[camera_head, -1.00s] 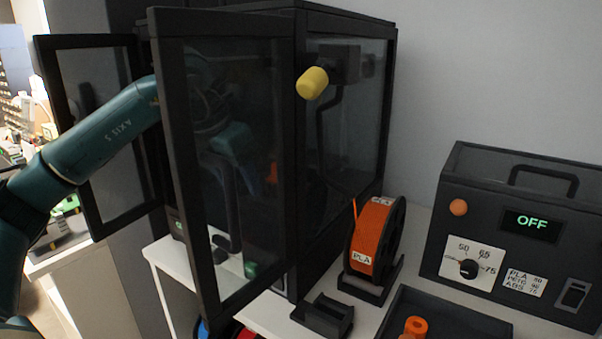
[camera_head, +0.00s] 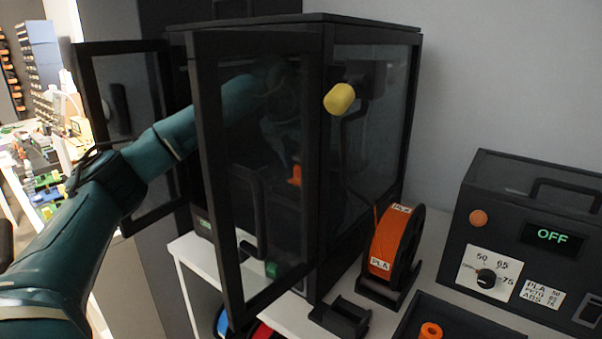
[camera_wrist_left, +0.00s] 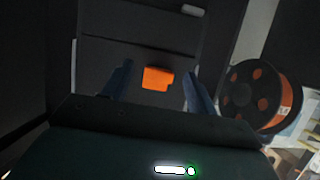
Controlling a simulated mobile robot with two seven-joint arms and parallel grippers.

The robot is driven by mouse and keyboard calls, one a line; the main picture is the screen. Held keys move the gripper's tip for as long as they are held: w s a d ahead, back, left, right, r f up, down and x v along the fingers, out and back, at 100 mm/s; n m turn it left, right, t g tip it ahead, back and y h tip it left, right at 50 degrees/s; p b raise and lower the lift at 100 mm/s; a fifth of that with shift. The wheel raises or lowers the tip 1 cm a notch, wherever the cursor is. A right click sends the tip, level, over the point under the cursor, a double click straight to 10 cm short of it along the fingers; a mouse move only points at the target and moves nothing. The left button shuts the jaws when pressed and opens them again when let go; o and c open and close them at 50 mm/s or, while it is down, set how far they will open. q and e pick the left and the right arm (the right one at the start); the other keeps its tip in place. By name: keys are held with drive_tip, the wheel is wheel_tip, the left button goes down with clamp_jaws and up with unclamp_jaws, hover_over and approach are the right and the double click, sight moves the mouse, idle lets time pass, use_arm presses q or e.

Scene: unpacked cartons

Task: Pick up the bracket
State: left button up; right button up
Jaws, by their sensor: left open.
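The bracket appears to be the small orange piece (camera_head: 295,175) inside the dark printer enclosure, seen dimly through the tinted door pane. In the left wrist view the orange bracket (camera_wrist_left: 157,78) lies on a dark plate, ahead of my gripper. My left arm reaches into the enclosure from the left. My left gripper (camera_wrist_left: 157,72) is open, with one finger to each side of the bracket in the picture. I cannot tell whether the fingertips have reached its depth. In the head view the gripper is hard to make out behind the pane. My right gripper is not in view.
The enclosure's doors (camera_head: 207,200) stand open around my left arm. An orange PLA spool (camera_head: 388,240) stands right of the enclosure, with a black holder (camera_head: 340,318) in front. A dryer box reading OFF (camera_head: 530,215) and a dark tray (camera_head: 480,318) are at the right.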

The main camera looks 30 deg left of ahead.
use_arm(q)
drive_tip(key=shift+f, duration=0.3)
drive_tip(key=shift+c, duration=0.6)
drive_tip(key=c, duration=0.9)
drive_tip(key=shift+c, duration=0.2)
drive_tip(key=shift+r, duration=0.15)
